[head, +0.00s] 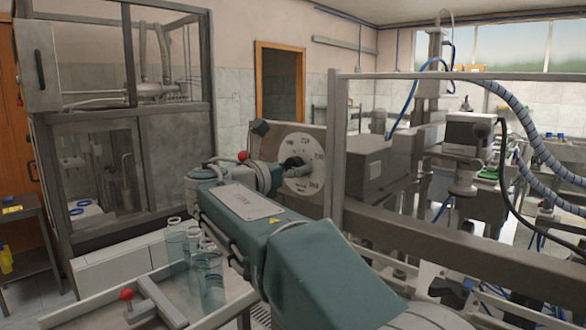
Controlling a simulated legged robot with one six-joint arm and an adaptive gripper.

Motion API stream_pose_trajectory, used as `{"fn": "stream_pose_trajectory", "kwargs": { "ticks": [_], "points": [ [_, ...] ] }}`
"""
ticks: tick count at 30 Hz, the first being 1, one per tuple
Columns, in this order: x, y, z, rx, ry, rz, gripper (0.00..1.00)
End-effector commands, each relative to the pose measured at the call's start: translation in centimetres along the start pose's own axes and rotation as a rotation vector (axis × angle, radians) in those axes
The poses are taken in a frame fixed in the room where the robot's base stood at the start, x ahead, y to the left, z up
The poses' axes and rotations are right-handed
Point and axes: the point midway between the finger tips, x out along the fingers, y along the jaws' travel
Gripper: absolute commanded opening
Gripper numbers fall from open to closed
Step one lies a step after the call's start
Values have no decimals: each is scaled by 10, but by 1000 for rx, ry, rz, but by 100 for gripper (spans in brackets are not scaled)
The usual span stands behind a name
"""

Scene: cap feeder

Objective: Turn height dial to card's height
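The height dial (302,186) is a round white plate with dark printed marks around its rim. It sits on the face of a grey-brown machine housing in the middle of the view. My teal arm reaches toward it from the lower right. My gripper (290,166) is small and dark at the dial's centre, in front of or at the knob. The knob cannot be told apart from the fingers, so contact and opening are unclear. The printed marks are too small to read surely. I cannot make out a card with a height on it.
A metal frame with a clear panel (432,150) stands right of the dial, its thick rail (455,255) crossing the lower right. A bench at lower left holds clear beakers (208,283) and a red-knobbed lever (127,294). A glazed cabinet (120,110) stands at left.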

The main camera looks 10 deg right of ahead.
Motion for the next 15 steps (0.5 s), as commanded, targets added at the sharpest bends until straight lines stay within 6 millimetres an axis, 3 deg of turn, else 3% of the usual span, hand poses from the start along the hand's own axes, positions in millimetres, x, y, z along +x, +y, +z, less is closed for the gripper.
{"fn": "stream_pose_trajectory", "kwargs": {
  "ticks": [15],
  "points": [
    [0, 2, 0, 53, -1, 8, 7]
  ]
}}
